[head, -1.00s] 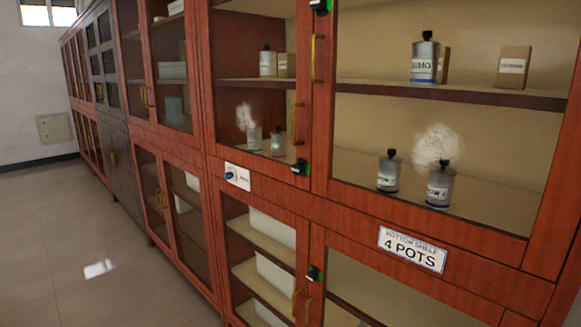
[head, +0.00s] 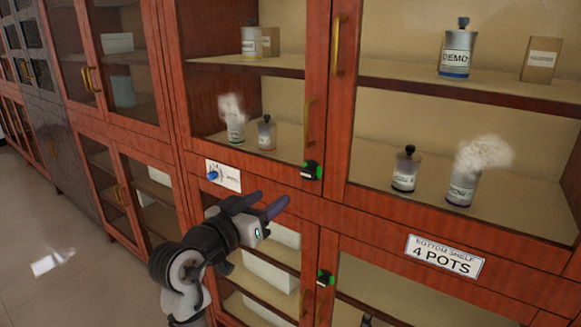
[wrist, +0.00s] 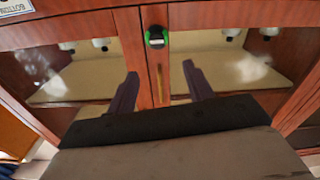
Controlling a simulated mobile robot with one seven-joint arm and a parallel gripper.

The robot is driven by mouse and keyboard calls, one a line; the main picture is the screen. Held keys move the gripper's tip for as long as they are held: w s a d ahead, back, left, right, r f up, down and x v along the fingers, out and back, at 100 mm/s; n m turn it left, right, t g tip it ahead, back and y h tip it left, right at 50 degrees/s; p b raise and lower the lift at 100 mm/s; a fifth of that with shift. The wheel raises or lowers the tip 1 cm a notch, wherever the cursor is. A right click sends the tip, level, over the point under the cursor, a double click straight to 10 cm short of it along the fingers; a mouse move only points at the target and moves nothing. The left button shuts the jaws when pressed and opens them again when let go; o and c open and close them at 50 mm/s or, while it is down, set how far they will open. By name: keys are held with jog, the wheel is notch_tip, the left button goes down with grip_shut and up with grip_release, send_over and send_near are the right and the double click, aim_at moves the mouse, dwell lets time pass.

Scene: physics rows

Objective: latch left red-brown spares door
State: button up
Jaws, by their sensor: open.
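The red-brown cabinet has a left upper glass door (head: 318,90) with a brass handle (head: 310,122). I cannot tell whether this door is fully flush. A black latch with a green part (head: 311,171) sits at the bottom of the seam between the upper doors. In the wrist view, which looks upside down, a black-and-green latch (wrist: 156,38) shows beyond the fingers. My gripper (head: 274,199) is open and empty, in front of the cabinet, below and left of the upper latch in the head view. It also shows in the wrist view (wrist: 160,76), with a brass handle between its fingers, apparently untouched.
A second latch (head: 325,277) sits on the lower doors. A "4 POTS" label (head: 444,257) is on the right rail. Jars with white plumes stand behind glass. Open floor (head: 50,220) lies at left.

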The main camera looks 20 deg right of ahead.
aim_at(306, 175)
jog(key=p+x, duration=0.2)
jog(key=x, duration=0.4)
jog(key=p+x, duration=0.1)
jog(key=x, duration=0.5)
jog(key=shift+s+d+f+p, duration=0.1)
jog(key=shift+d+p, duration=0.25)
jog(key=shift+d, duration=0.05)
jog(key=shift+x, duration=0.75)
jog(key=shift+f, duration=0.1)
jog(key=shift+c, duration=0.2)
jog(key=c, duration=0.9)
